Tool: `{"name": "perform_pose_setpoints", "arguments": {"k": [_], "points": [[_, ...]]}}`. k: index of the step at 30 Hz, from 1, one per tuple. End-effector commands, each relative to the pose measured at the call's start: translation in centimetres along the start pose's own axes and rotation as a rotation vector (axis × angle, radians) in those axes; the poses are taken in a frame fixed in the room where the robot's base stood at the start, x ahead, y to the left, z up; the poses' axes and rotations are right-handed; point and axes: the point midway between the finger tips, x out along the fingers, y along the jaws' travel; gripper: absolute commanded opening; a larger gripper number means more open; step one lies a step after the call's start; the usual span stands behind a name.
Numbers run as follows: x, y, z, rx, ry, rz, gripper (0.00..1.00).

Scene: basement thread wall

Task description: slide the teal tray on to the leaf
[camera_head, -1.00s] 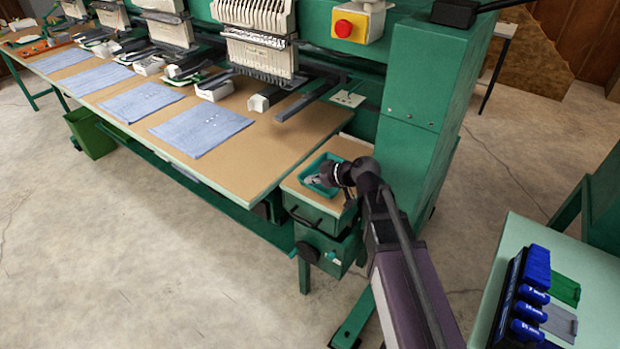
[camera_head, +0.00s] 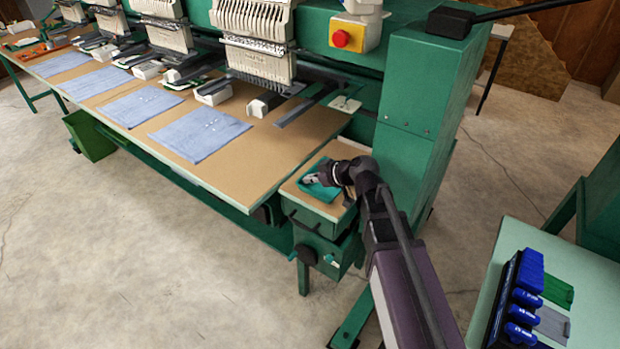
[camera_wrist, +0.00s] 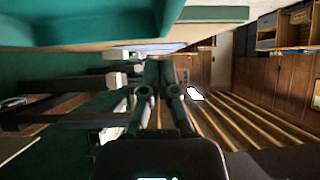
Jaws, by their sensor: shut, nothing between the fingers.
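The teal tray (camera_head: 319,191) is on the small tan-topped cabinet (camera_head: 338,150) beside the long table, partly hidden by my gripper. It shows as a plain teal patch and looks tilted; its inside is not clear. In the wrist view the tray (camera_wrist: 85,25) fills the upper left, close to the camera. My gripper (camera_head: 309,179) is shut and empty, over or against the tray; contact is unclear. Its fingers also show in the wrist view (camera_wrist: 160,92). I cannot tell for sure which board is the leaf; the long tan tabletop (camera_head: 270,150) lies just left of the cabinet.
Blue cloths (camera_head: 200,133) lie on the long table under the machine heads (camera_head: 257,50). A green machine column (camera_head: 425,110) stands close right of the cabinet. A pale bench (camera_head: 570,270) with blue-topped items (camera_head: 524,297) is at lower right. The floor in front is clear.

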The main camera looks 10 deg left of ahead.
Motion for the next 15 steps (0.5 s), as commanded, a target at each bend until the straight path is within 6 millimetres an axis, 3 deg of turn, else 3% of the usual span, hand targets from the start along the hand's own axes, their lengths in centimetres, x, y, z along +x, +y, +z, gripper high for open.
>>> {"name": "perform_pose_setpoints", "arguments": {"k": [15], "points": [[-6.6, -0.2, 4.6, 0.001, 0.000, 0.002, 0.00]]}}
